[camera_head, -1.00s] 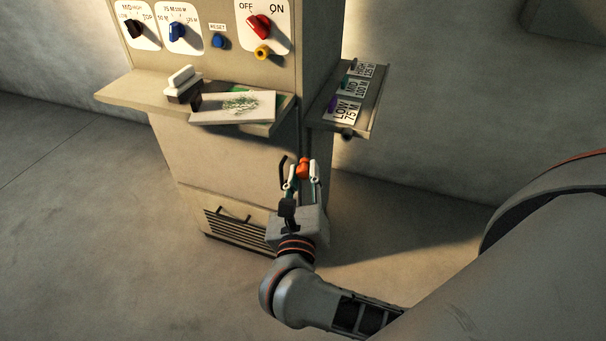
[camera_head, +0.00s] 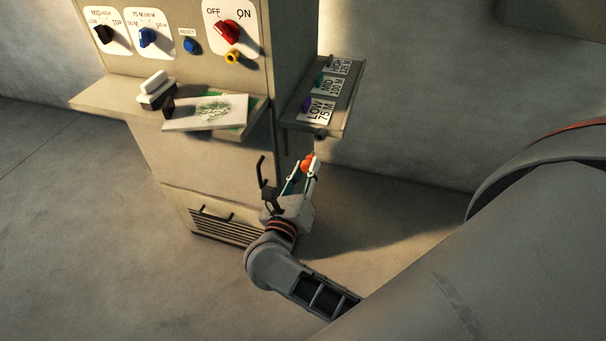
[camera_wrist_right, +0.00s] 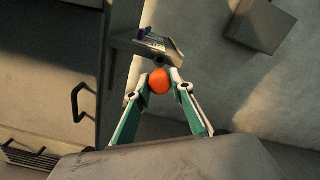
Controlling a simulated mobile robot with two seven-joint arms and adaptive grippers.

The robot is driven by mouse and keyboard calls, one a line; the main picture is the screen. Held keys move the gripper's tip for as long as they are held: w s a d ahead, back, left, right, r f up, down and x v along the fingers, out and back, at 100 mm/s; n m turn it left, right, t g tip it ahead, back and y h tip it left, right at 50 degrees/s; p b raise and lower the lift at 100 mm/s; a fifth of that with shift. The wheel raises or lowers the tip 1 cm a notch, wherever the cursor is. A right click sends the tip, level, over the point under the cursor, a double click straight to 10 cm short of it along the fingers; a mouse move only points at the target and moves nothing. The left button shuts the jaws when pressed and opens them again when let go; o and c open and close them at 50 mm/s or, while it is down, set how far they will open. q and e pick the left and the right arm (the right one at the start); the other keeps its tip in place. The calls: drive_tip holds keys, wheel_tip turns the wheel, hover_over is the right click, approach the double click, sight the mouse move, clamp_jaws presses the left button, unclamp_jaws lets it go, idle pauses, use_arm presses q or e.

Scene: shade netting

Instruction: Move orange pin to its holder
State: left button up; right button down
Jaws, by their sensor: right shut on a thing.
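The orange pin (camera_head: 307,164) shows as a rounded orange top between the fingertips of my right gripper (camera_head: 303,173). It also shows in the right wrist view (camera_wrist_right: 159,81), with one finger on each side. My right gripper is shut on it, below and just in front of the side shelf (camera_head: 341,109). The pin's lower part is hidden. A small dark fitting (camera_head: 320,134) sits at the shelf's near edge; I cannot tell whether it is the pin's holder. A yellow ring (camera_head: 232,57) is on the cabinet front below the red knob. My left gripper is not in view.
The side shelf bears purple (camera_head: 306,103) and green (camera_head: 319,81) pieces beside LOW, MID and HIGH labels. The front ledge (camera_head: 100,94) holds a white-topped block (camera_head: 155,88) and a picture card (camera_head: 205,112). A dark handle (camera_wrist_right: 80,101) projects from the cabinet. Open floor lies right.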

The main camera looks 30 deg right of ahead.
sight(312, 154)
drive_tip(key=shift+w+d, duration=0.3)
drive_tip(key=shift+d, duration=0.05)
drive_tip(key=shift+d, duration=0.1)
drive_tip(key=shift+x, duration=1.95)
drive_tip(key=shift+b+x, duration=0.4)
drive_tip(key=shift+x, duration=1)
drive_tip(key=shift+w+d, duration=0.15)
drive_tip(key=shift+w, duration=0.1)
drive_tip(key=c, duration=1.7)
unclamp_jaws()
